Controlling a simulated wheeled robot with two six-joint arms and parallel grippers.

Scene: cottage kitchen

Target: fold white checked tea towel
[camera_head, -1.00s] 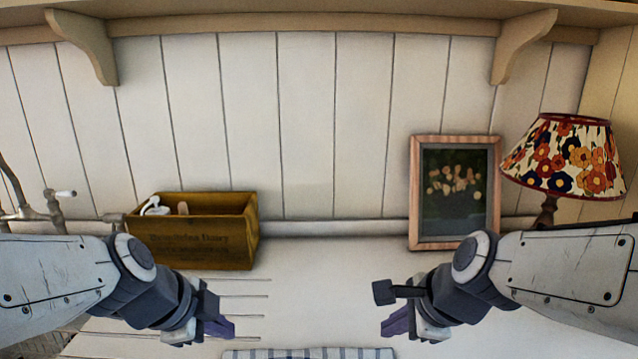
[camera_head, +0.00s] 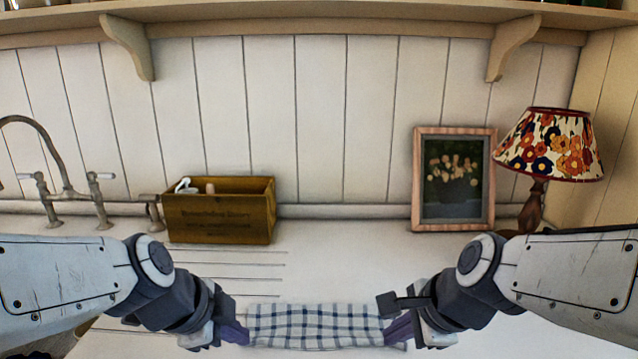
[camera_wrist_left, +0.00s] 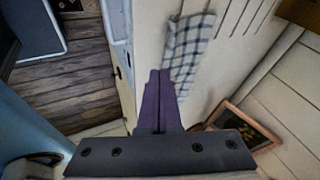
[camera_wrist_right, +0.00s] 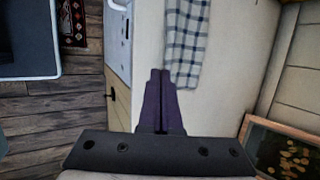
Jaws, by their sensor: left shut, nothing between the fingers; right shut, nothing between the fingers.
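The white checked tea towel (camera_head: 315,325) with dark blue lines lies flat on the white counter, between my two grippers in the head view. It also shows in the left wrist view (camera_wrist_left: 188,50) and the right wrist view (camera_wrist_right: 186,40). My left gripper (camera_head: 240,335) is shut and empty at the towel's left end. My right gripper (camera_head: 388,333) is shut and empty at its right end. The purple fingers are together in the left wrist view (camera_wrist_left: 160,78) and the right wrist view (camera_wrist_right: 160,78). I cannot tell whether the fingertips touch the cloth.
A wooden crate (camera_head: 222,222) with items inside stands at the back left, near the tap (camera_head: 70,190). A framed picture (camera_head: 454,180) and a floral lamp (camera_head: 548,150) stand at the back right. The counter (camera_head: 340,255) behind the towel is clear.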

